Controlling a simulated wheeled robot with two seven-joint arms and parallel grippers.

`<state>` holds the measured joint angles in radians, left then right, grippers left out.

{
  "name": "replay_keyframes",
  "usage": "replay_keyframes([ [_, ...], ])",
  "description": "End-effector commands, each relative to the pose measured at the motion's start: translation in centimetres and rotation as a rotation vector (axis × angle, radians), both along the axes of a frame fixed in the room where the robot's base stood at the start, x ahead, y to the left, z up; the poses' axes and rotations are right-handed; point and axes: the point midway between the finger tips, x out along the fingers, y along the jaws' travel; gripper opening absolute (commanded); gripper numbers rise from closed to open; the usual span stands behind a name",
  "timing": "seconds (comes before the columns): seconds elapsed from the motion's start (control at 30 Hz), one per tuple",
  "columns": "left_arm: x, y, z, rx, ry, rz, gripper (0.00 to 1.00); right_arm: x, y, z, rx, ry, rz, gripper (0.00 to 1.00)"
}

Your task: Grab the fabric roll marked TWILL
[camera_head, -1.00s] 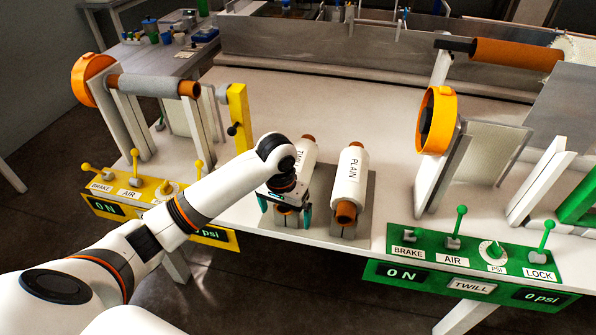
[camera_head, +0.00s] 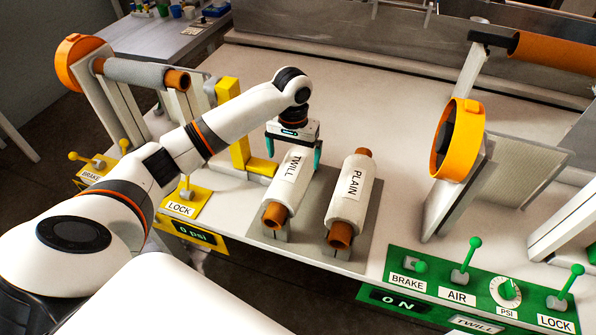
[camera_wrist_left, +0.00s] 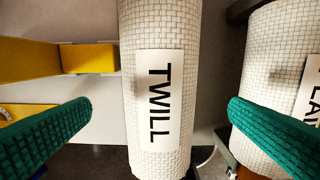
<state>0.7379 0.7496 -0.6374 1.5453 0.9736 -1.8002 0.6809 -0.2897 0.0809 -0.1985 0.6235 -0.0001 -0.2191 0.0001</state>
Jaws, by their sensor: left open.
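The TWILL fabric roll (camera_head: 285,196) is white with an orange-brown core and a TWILL label. It lies on a stand on the table, to the left of the PLAIN roll (camera_head: 349,200). My left gripper (camera_head: 294,156) is open above the far part of the TWILL roll. In the left wrist view the TWILL roll (camera_wrist_left: 161,40) runs upright between the two green fingers, with a gap on each side. The PLAIN roll (camera_wrist_left: 270,85) shows at the right, partly behind the right finger. My right gripper is not in view.
A yellow post (camera_head: 240,150) stands just left of my gripper. The yellow control panel (camera_head: 185,205) is at the left front. The green control panel (camera_head: 435,285) is at the right front. An orange-capped holder (camera_head: 460,140) stands to the right. The table behind the rolls is clear.

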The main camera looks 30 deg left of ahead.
Motion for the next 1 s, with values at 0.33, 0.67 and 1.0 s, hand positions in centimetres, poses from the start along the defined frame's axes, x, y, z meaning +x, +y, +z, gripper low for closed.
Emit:
replay_keyframes([
  [0.33,0.0,-0.1,-4.3,0.000,0.001,-0.001,1.00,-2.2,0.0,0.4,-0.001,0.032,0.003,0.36],
  [0.67,-0.1,-0.1,-8.6,0.000,0.002,-0.001,1.00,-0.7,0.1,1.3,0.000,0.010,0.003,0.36],
  [1.0,-0.1,0.0,-9.5,0.000,-0.001,-0.002,0.98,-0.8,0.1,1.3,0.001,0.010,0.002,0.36],
])
